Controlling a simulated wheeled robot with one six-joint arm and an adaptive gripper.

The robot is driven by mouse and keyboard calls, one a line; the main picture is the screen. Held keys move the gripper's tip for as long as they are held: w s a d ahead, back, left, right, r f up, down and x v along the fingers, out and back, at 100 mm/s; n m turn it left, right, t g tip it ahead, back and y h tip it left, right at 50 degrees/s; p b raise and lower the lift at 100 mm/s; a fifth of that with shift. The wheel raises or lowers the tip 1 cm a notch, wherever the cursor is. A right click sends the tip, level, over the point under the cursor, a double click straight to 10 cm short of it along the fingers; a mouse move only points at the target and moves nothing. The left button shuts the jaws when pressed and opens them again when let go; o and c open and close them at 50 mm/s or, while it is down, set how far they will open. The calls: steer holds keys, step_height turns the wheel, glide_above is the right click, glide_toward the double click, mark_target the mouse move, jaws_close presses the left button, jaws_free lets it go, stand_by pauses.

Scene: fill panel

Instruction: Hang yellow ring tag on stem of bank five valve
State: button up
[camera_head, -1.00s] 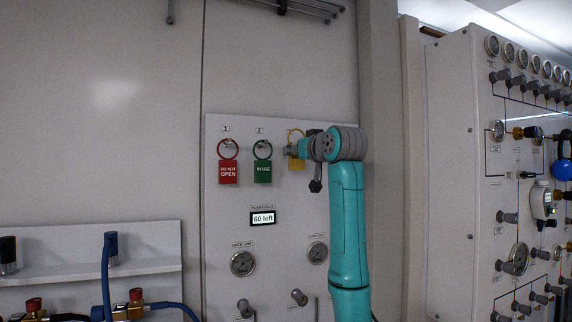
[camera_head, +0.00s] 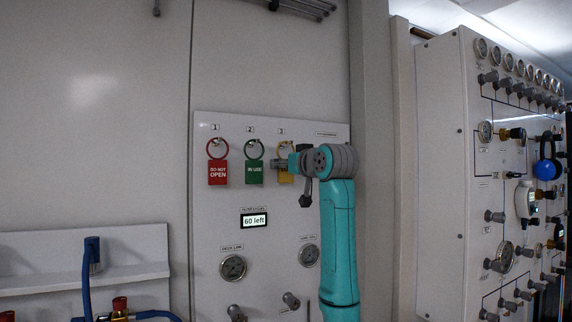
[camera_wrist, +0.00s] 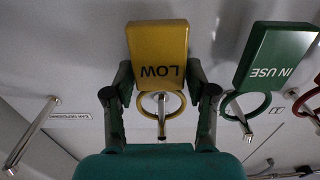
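The yellow ring tag (camera_head: 285,177) hangs in the third place on the tag board in the head view, partly hidden by my gripper (camera_head: 280,164). In the wrist view the tag (camera_wrist: 157,45) reads "LOW" upside down, and its ring (camera_wrist: 161,110) is around a peg. My gripper (camera_wrist: 158,82) has one finger at each side of the tag, spread about the tag's width; I see no clear grip on it. The right-hand panel (camera_head: 436,150) carries several grey valve stems (camera_head: 515,88) below a row of gauges. Its labels are too small to read, so I cannot tell which is bank five.
A red tag (camera_head: 218,172) and a green "IN USE" tag (camera_head: 254,172) hang left of the yellow one. Gauges (camera_head: 233,268) and knobs stick out lower on the board. A blue round item (camera_head: 545,170) and a white device (camera_head: 525,200) hang on the right panel.

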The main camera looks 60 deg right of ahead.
steer(key=shift+o, duration=0.3)
steer(key=v, duration=1.1)
steer(key=shift+d+f, duration=0.3)
steer(key=shift+d, duration=0.05)
steer(key=shift+s, duration=0.15)
